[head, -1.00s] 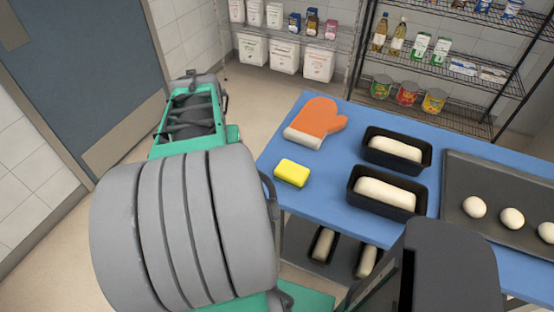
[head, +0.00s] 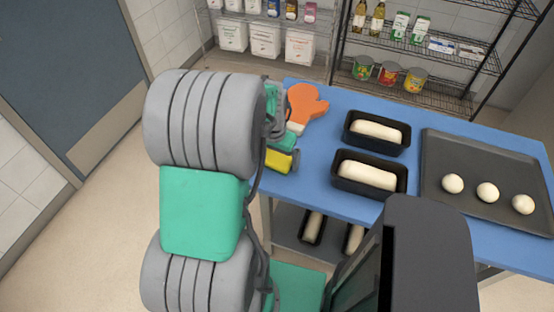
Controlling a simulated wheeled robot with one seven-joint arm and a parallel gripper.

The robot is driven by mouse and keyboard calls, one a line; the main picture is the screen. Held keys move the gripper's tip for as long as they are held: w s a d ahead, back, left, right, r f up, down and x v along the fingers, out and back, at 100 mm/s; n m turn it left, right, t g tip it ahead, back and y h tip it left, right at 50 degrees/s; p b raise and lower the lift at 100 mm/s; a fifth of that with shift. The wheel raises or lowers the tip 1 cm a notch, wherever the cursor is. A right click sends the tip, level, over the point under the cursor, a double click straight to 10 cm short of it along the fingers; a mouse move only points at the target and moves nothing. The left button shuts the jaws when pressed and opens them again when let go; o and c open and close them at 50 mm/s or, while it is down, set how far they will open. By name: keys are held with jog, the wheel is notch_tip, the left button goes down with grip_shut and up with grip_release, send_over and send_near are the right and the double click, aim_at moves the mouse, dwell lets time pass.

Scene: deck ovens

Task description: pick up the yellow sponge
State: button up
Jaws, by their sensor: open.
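The yellow sponge (head: 279,161) lies on the blue worktop (head: 315,178) near its left edge, in front of the orange oven mitt (head: 307,103). My gripper (head: 284,149) is open and right at the sponge, over its far side. My gripper and arm hide part of the sponge. The fingertips are small and partly hidden, so I cannot tell whether they touch the sponge or stand around it.
Two black loaf tins with dough (head: 377,130) (head: 369,173) stand right of the sponge. A dark tray (head: 440,195) with dough balls lies further right. More tins sit on the lower shelf (head: 288,232). Wire racks with goods stand behind. Floor at left is clear.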

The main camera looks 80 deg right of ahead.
aim_at(279, 156)
jog(key=c, duration=1.2)
jog(key=shift+o, duration=0.2)
jog(key=shift+r, duration=0.45)
jog(key=r, duration=0.2)
jog(key=shift+s+r, duration=0.2)
jog(key=shift+r, duration=0.2)
jog(key=s+r, duration=0.1)
jog(key=r, duration=0.1)
jog(key=s+a+r+b, duration=0.1)
jog(key=s+r, duration=0.1)
jog(key=shift+s+a, duration=0.1)
jog(key=shift+s, duration=0.15)
jog(key=s+a+r+b, duration=0.2)
jog(key=s+r, duration=0.3)
jog(key=s, duration=0.4)
jog(key=shift+a+r, duration=0.2)
jog(key=shift+a, duration=0.65)
